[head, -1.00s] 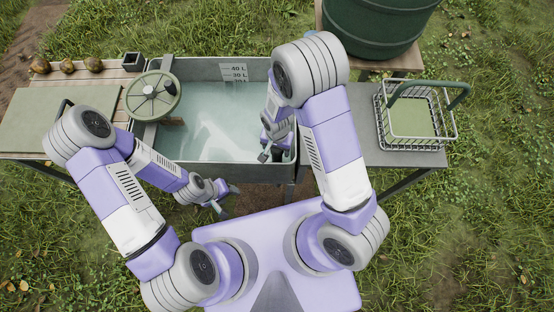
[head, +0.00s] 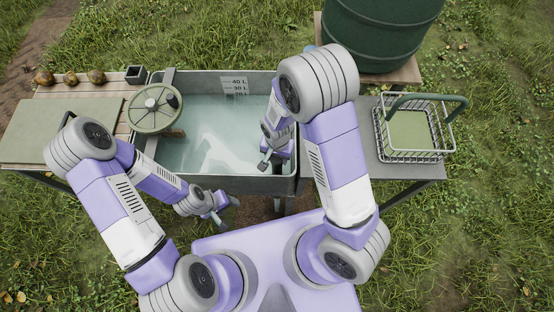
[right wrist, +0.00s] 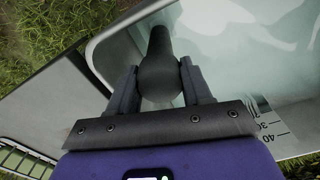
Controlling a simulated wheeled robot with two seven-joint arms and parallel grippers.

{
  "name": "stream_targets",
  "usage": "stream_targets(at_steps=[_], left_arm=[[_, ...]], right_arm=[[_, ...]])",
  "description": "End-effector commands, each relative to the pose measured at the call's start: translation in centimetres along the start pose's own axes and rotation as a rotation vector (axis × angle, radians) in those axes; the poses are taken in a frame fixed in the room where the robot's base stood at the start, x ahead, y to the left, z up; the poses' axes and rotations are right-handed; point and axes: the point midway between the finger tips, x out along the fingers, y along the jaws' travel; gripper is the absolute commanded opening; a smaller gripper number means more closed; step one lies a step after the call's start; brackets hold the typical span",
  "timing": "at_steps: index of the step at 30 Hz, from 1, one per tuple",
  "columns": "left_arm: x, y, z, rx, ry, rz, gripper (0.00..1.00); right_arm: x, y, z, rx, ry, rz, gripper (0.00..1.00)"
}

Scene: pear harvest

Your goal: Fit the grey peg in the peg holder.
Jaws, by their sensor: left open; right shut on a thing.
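My right gripper (head: 267,158) is over the front right corner of the water tank. In the right wrist view its two fingers (right wrist: 160,85) are shut on a dark grey peg (right wrist: 158,68), which has a thick rounded body and a narrower far end. The peg's far end reaches over the tank's rim and water. A small dark square open-topped block (head: 135,74), possibly the peg holder, stands on the wooden table at the back left. My left gripper (head: 221,213) is open and empty, low in front of the tank.
The metal tank (head: 200,74) holds water and has a green handwheel (head: 155,108) at its left. Several brown pears (head: 70,78) lie on the left table. A wire basket (head: 413,157) stands on the right table. A green barrel (head: 382,35) stands behind.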

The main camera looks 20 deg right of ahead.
Motion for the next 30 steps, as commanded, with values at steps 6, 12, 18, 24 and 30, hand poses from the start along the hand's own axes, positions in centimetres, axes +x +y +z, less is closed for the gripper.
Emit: stream_targets(at_steps=[6,12,18,24,30], left_arm=[[-1.4,0.5,0.1,0.0,0.0,0.0,0.53],[-2.0,0.8,0.1,0.0,0.0,0.0,0.53],[-3.1,1.1,0.1,0.0,0.0,0.0,0.53],[-4.1,1.5,0.2,0.0,0.0,0.0,0.53],[-5.2,1.9,0.2,0.0,0.0,0.0,0.53]], right_arm=[[-4.8,-0.1,-0.1,0.0,0.003,-0.005,0.0],[-7.1,-0.1,0.0,0.0,0.001,-0.002,0.0],[-8.5,0.0,0.0,0.001,0.001,-0.001,0.0],[-9.7,0.0,0.0,0.001,0.0,-0.001,0.0],[-10.8,0.0,0.0,0.002,0.0,-0.001,0.0]])
